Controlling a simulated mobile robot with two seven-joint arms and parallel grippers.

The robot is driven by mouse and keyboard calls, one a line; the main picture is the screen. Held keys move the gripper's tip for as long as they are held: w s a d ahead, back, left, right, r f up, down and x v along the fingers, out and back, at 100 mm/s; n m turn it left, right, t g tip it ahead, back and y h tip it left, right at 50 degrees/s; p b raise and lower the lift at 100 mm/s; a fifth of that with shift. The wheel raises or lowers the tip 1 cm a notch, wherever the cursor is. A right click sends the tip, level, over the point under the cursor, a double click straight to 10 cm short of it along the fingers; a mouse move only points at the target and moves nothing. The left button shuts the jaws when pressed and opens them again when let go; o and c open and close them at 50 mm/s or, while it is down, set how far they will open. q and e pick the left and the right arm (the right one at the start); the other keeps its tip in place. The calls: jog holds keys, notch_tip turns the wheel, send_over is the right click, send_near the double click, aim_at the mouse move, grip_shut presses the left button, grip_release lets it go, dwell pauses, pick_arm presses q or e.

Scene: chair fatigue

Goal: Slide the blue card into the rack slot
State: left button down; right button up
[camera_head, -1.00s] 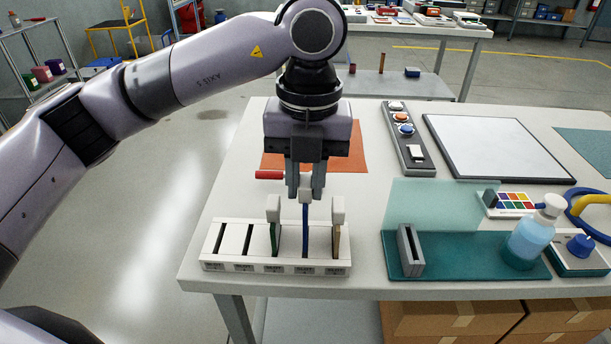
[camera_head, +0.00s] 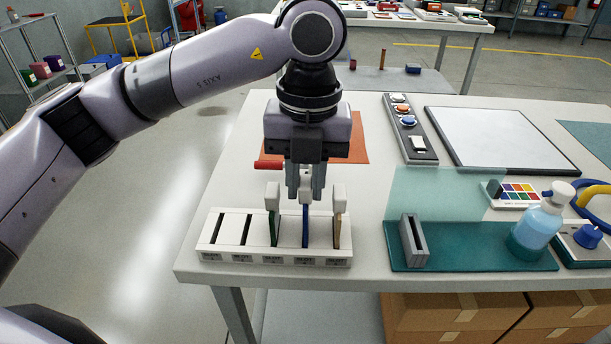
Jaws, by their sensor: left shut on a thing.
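The blue card (camera_head: 305,226) stands upright at the fourth slot from the left of the white rack (camera_head: 225,256). Its lower edge appears to be within that slot; how deep it sits I cannot tell. My left gripper (camera_head: 305,194) points straight down above the rack, its fingers shut on the top of the blue card. A green card (camera_head: 273,228) with a white grip stands in the slot to the left, and a tan card (camera_head: 337,231) with a white grip in the slot to the right. My right gripper is not in view.
The two leftmost rack slots are empty. An orange mat (camera_head: 350,145) and a red-handled thing (camera_head: 268,165) lie behind the rack. To the right are a grey slotted block (camera_head: 413,241) on a teal mat (camera_head: 470,260), a bottle (camera_head: 538,222) and a switch panel (camera_head: 410,128).

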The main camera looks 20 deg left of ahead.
pick_arm(q)
jog(key=shift+f+b, duration=0.5)
jog(key=shift+f, duration=0.2)
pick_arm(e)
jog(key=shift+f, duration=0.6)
pick_arm(q)
jog(key=c, duration=0.9)
grip_release()
jog(key=shift+r, duration=0.45)
notch_tip(320, 180, up, 6)
jog(key=shift+d+r+p, duration=0.1)
jog(key=shift+r+p, duration=0.05)
jog(key=shift+p, duration=0.15)
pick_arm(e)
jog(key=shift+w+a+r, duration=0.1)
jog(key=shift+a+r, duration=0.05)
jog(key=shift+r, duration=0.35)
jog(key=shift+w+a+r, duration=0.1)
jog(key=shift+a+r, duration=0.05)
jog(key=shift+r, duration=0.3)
